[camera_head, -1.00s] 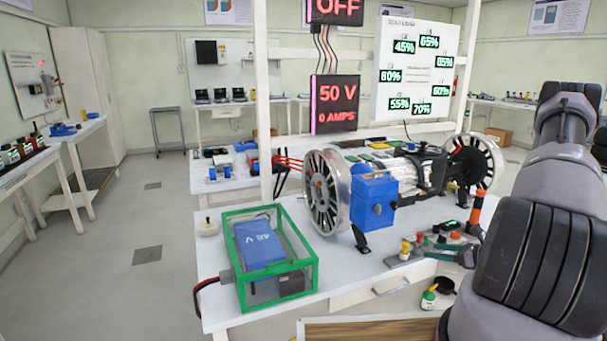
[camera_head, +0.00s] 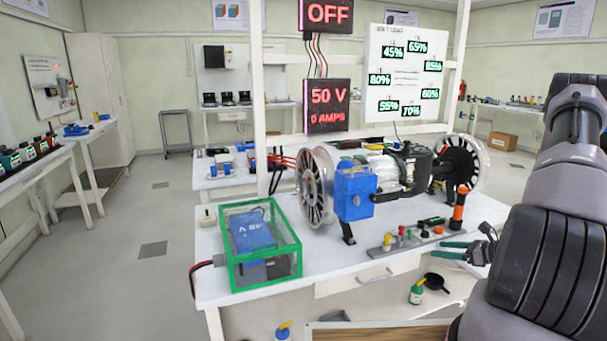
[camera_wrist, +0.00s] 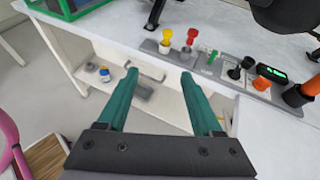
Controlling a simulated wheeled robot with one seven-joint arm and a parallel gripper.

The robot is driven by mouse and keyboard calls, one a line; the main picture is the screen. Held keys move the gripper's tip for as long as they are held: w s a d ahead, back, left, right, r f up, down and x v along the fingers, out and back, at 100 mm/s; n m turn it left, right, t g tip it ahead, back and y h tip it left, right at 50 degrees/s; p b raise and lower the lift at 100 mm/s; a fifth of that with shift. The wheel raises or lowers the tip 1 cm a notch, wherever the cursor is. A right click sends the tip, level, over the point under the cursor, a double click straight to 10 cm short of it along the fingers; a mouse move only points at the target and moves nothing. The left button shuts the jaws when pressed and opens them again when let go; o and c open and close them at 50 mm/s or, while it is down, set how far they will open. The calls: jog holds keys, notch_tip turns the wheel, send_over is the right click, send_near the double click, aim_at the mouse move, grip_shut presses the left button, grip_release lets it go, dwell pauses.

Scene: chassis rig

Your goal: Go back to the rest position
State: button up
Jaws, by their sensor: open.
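My gripper (camera_head: 440,251) shows at the right of the head view, at the front edge of the white bench (camera_head: 330,265). In the wrist view my gripper (camera_wrist: 159,75) has two teal fingers spread apart with nothing between them. The fingers point toward the bench front, with a drawer handle (camera_wrist: 140,71) beyond them. The control strip (camera_wrist: 225,70) with yellow, red, black and orange knobs lies on the bench top, beyond the fingertips and to the right. No contact with it shows.
A green-framed case (camera_head: 295,247) holding a blue battery (camera_head: 250,233) stands at the bench's left. The wheeled chassis rig (camera_head: 355,193) stands behind the strip. A green bottle (camera_head: 416,293) stands on the lower shelf. A wooden-topped surface (camera_head: 380,333) is in front. Floor at the left is clear.

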jog(key=s+a+r+n+g, duration=0.15)
jog(key=a+r+n, duration=0.3)
jog(key=r, duration=0.45)
jog(key=s+a+r+n+g, duration=0.1)
jog(key=a+r+n+g, duration=0.3)
jog(key=r, duration=0.5)
jog(key=s+a+r+n+g, duration=0.2)
jog(key=a+r+n, duration=0.3)
jog(key=r, duration=0.4)
jog(key=s+a+r+n+t+h, duration=0.2)
jog(key=s+r+n+h, duration=0.1)
jog(key=s+r, duration=0.5)
jog(key=s+a+r+n+t+h, duration=0.2)
jog(key=s+r+n, duration=0.4)
jog(key=s+r, duration=0.3)
jog(key=shift+s+a+r+h, duration=0.25)
jog(key=shift+a+r+h, duration=0.15)
jog(key=shift+a+h, duration=0.4)
jog(key=shift+n+t, duration=0.25)
